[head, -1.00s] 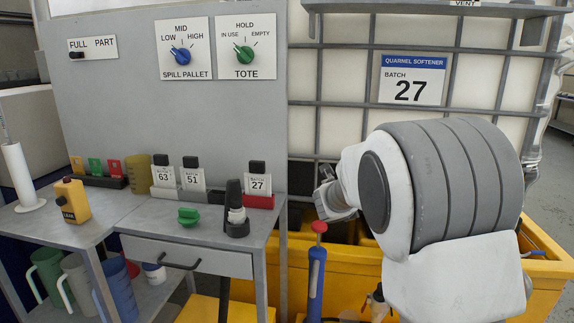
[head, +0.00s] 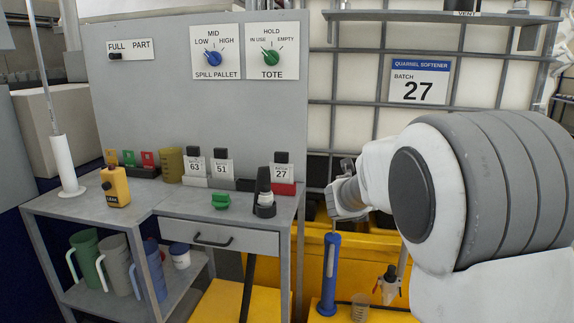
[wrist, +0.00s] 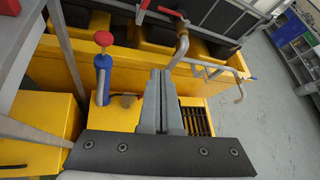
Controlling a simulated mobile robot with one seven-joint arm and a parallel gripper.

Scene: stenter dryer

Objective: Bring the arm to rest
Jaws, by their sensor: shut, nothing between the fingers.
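My gripper (wrist: 160,75) shows in the wrist view with its two grey fingers together and nothing between them. It is above the yellow spill pallet area, to the right of a blue hand pump with a red knob (wrist: 103,38). In the head view my arm comes in from the right, and its wrist end (head: 346,195) is in front of the tote's yellow base. The fingers cannot be made out there. The blue pump body (head: 330,275) stands below it; its red knob is hidden.
A grey bench (head: 130,200) with bottles and batch tags is at left. The caged tote (head: 350,110) stands behind my arm. In the wrist view, a red-handled valve with a bent pipe (wrist: 180,45) is just beyond my fingers. Open grey floor (wrist: 260,110) lies at right.

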